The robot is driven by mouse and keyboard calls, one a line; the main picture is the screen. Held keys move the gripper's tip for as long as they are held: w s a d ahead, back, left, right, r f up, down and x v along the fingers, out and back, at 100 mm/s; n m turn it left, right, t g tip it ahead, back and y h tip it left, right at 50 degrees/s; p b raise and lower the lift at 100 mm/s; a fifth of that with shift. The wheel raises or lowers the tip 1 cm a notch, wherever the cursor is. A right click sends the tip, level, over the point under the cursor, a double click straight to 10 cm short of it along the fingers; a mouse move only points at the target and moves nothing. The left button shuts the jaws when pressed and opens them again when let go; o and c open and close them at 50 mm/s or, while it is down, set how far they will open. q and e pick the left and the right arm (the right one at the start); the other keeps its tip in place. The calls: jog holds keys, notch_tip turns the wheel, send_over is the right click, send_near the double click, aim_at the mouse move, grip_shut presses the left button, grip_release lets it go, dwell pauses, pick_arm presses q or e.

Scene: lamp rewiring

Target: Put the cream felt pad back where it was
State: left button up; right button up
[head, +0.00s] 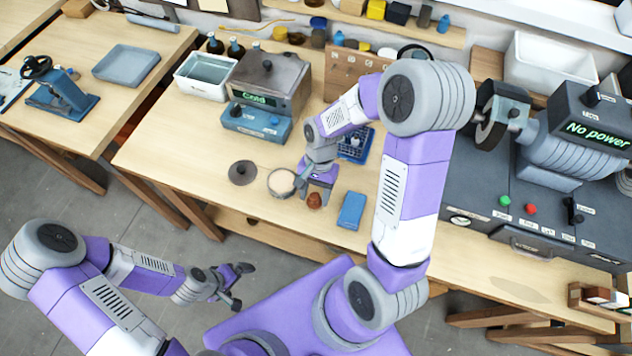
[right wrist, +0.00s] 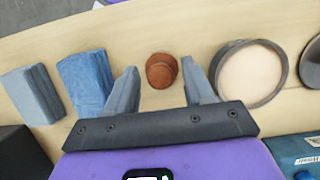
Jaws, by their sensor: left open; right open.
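A cream round pad (head: 281,182) lies inside a shallow grey round dish (head: 270,190) on the workbench. In the right wrist view the cream pad (right wrist: 252,72) lies within the grey rim (right wrist: 220,62), right of my fingers. My right gripper (right wrist: 160,82) is open and empty above the bench. A reddish-brown knobbed piece (right wrist: 161,71) shows between its fingertips, not gripped. In the head view the right fingers are partly hidden by the wrist. My left gripper (head: 243,286) is open and empty, in front of the bench.
A dark disc (head: 242,173) lies left of the dish, and a blue block (head: 351,210) lies to the right. Behind stands a heater-like box (head: 268,80) reading "Cold". A grey machine (head: 560,150) reading "No power" occupies the right. Bare bench lies at the left front.

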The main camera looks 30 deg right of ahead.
jog(key=p+v, duration=0.1)
jog(key=v, duration=1.1)
jog(key=shift+p, duration=0.35)
jog(key=shift+r, duration=0.1)
